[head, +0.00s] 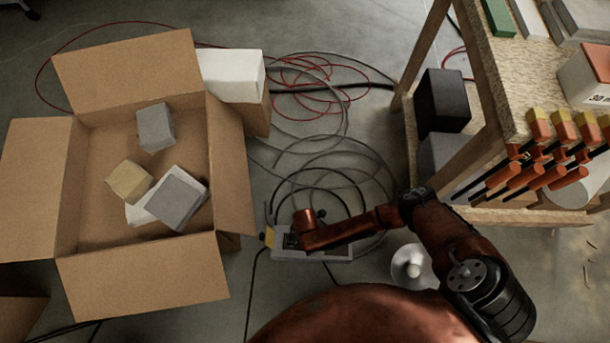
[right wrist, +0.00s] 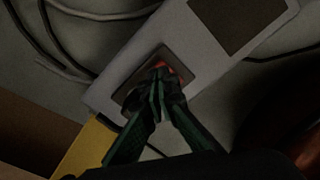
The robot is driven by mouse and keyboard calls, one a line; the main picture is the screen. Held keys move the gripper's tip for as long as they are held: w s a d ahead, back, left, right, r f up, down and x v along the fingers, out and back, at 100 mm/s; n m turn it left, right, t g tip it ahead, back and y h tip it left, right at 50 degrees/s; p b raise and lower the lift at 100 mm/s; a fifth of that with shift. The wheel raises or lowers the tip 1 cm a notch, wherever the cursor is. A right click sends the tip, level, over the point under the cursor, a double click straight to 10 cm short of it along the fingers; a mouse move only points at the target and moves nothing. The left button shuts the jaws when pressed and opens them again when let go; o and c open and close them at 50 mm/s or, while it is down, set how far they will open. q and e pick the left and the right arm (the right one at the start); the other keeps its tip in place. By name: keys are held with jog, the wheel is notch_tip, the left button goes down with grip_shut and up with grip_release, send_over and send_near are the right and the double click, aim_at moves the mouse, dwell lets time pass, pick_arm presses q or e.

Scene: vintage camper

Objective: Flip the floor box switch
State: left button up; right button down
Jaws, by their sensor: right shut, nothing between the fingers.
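The floor box (head: 338,254) is a low grey block on the floor right of the big carton. In the right wrist view its light grey top (right wrist: 195,35) carries a dark framed recess with a red switch (right wrist: 183,72). My right gripper (right wrist: 156,90) is shut and empty, with its fingertips together over the switch. They cover much of it, and I cannot tell whether they touch it or which way it is tipped. In the head view my right gripper (head: 291,240) is over the box's left end. My left gripper is not in view.
An open carton (head: 235,165) with several blocks stands left of the box. Looped cables (head: 315,150) lie behind it. A workbench (head: 490,130) with orange-handled clamps (head: 540,178) stands at the right. A white lamp-like object (head: 412,267) lies right of the box.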

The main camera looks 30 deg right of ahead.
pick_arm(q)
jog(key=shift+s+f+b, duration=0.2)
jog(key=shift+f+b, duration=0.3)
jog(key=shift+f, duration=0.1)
pick_arm(e)
jog(key=shift+f, duration=0.95)
jog(key=shift+r+p, duration=2.95)
jog(key=shift+r, duration=0.65)
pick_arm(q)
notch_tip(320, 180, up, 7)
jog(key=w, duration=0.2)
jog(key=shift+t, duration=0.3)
pick_arm(e)
jog(key=shift+f, duration=0.15)
